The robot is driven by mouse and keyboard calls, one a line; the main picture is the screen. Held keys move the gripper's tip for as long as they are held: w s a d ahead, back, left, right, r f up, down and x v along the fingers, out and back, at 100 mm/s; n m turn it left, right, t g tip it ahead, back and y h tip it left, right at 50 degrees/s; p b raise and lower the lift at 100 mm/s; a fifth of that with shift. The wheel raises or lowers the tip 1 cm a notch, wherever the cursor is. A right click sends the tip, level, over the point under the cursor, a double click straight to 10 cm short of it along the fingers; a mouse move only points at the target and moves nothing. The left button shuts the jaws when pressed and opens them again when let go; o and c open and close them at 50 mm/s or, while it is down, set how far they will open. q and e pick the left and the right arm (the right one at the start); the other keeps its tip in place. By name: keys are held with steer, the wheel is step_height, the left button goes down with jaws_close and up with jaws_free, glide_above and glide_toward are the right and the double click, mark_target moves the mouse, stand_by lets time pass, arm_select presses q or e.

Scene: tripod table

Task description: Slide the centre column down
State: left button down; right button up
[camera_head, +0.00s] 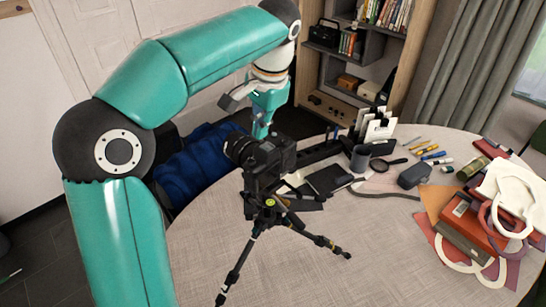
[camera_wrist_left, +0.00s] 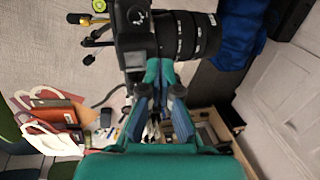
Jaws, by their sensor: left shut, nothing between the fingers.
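A black camera (camera_head: 268,160) with a long lens sits on top of a small black tripod (camera_head: 238,268) on the table, its legs spread. The centre column is mostly hidden under the camera; I cannot tell how far it is extended. My left gripper (camera_head: 262,128) is behind the camera, fingers pointing down, shut and empty. In the left wrist view the camera body (camera_wrist_left: 135,35) and its lens (camera_wrist_left: 188,36) lie just beyond the shut fingertips (camera_wrist_left: 160,88). I cannot tell whether the fingertips touch the camera. My right gripper is not in view.
The round table (camera_head: 380,250) is clear at the front. A bookshelf (camera_head: 350,75) stands behind.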

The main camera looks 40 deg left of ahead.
mark_target(262, 154)
arm_select(q)
steer(key=shift+f+b, duration=2.95)
steer(key=shift+f, duration=1)
steer(key=shift+r, duration=0.15)
stand_by(0.3)
steer(key=shift+r+p, duration=2.95)
steer(key=shift+p, duration=0.25)
